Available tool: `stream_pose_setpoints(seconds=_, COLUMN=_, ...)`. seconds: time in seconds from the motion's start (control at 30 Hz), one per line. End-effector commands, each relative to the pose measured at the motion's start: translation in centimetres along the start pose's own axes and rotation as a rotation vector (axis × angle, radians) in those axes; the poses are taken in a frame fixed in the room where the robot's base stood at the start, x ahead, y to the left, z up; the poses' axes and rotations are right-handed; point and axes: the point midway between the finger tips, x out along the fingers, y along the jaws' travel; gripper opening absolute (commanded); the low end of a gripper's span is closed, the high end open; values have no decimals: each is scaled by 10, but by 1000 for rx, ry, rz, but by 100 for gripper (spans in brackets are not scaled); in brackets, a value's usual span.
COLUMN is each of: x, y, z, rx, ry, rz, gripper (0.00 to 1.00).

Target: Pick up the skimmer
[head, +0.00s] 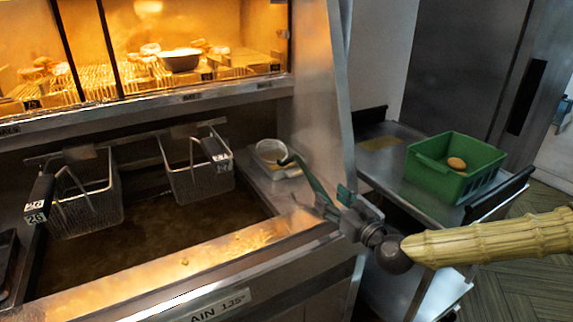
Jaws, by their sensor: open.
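A round, pale metal piece (270,152), possibly the skimmer's bowl, lies on the ledge at the right end of the fryer. It is small here, and I cannot make out a handle for certain. My gripper (308,186) is open above the fryer's right front corner, in front of and to the right of that piece. A long green part with a dark, bent tip reaches from the gripper toward the piece. I cannot tell whether the tip touches it.
Two wire baskets (86,205) (198,180) hang over the dark oil (160,240). A lit warming cabinet (150,88) stands above. A metal partition (335,100) rises just behind my gripper. A green crate (480,180) with a brown item stands on the steel side table (400,150).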

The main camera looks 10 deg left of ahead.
Motion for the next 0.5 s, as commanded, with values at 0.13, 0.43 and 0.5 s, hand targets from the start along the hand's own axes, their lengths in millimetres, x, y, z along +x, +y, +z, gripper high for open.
stream_pose_setpoints(seconds=0.13, x=12, y=1, z=0, rx=0, ry=1, rz=1, gripper=55)
stream_pose_setpoints(seconds=0.43, x=30, y=0, z=1, rx=-1, ry=1, rz=3, gripper=55)
stream_pose_setpoints(seconds=0.5, x=39, y=-2, z=2, rx=-1, ry=1, rz=4, gripper=55)
